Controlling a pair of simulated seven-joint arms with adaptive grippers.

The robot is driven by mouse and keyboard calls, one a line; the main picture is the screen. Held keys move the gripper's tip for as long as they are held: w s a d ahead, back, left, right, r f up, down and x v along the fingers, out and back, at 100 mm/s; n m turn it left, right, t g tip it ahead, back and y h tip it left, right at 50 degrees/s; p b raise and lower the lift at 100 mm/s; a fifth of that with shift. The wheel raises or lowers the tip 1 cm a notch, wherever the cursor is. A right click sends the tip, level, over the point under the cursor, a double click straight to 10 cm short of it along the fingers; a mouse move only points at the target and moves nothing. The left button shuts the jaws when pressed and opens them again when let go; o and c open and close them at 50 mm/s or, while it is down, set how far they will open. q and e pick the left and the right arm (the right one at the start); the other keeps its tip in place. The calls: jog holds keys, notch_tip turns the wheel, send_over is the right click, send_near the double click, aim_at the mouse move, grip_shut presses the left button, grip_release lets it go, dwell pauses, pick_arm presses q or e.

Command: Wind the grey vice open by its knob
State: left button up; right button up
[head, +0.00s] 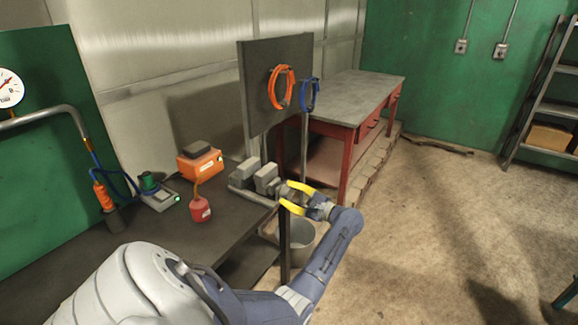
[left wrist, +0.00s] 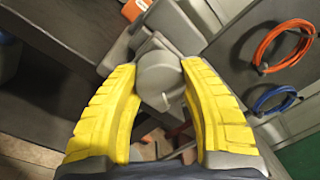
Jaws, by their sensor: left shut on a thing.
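The grey vice (head: 262,179) sits at the right end of the dark bench, with its block-shaped jaws in a row. Its round grey knob (left wrist: 160,78) shows large in the left wrist view, between the fingers. My left gripper (head: 287,197) has yellow fingers and reaches the vice's right end from the floor side. In the left wrist view the left gripper (left wrist: 160,95) has one finger on each side of the knob and is shut on it. The head view hides most of the knob behind the fingers. My right gripper is not in view.
The dark bench (head: 226,222) also carries a red bottle (head: 200,209), an orange box (head: 200,165) and a small device with a green top (head: 155,193). A panel (head: 257,88) with orange and blue coils stands behind the vice. A grey bucket (head: 301,243) stands below the arm.

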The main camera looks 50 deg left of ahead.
pick_arm(q)
jog(key=n, duration=0.3)
jog(key=shift+a+f+n, duration=0.1)
jog(key=shift+n, duration=0.3)
jog(key=shift+n+g, duration=0.3)
jog(key=shift+n, duration=2.1)
jog(key=o, duration=1.3)
jog(key=v, duration=1.2)
jog(key=shift+w, duration=0.15)
